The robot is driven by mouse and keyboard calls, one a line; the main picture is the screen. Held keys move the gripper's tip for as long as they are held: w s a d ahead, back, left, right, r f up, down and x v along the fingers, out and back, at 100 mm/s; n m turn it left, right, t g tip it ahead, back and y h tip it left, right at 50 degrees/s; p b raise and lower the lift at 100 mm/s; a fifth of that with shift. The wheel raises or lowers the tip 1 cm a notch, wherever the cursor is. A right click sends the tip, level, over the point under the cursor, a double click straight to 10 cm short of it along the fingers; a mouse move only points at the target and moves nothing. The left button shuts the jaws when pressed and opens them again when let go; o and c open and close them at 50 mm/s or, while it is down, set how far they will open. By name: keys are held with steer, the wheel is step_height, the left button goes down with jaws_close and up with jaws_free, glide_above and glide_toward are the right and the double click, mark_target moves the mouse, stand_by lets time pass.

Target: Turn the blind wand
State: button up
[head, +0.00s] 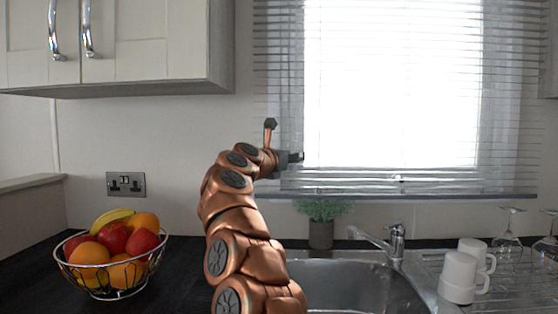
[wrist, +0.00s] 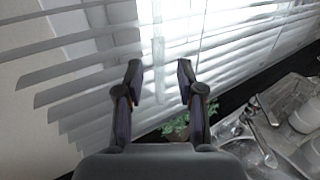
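The window blind (head: 395,90) hangs over the bright window in the head view, and its slats (wrist: 75,75) fill much of the wrist view. A pale, translucent upright rod, which looks like the blind wand (wrist: 158,45), hangs in front of the slats in the wrist view. My gripper (wrist: 159,72) is open, with one fingertip to each side of the wand's line. I cannot tell whether the wand lies fully between the fingers in depth. In the head view my gripper (head: 298,157) is at the blind's lower left, and I cannot make out the wand.
Below the blind are a potted plant (head: 321,226), a tap (head: 395,242) and a sink (head: 350,285). Cups (head: 459,275) and glasses stand at the right. A fruit bowl (head: 112,276) is at the left. A wall cupboard (head: 150,45) overhangs the upper left.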

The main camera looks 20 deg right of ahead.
steer(key=v, duration=1.1)
steer(key=shift+s+a, duration=0.2)
stand_by(0.6)
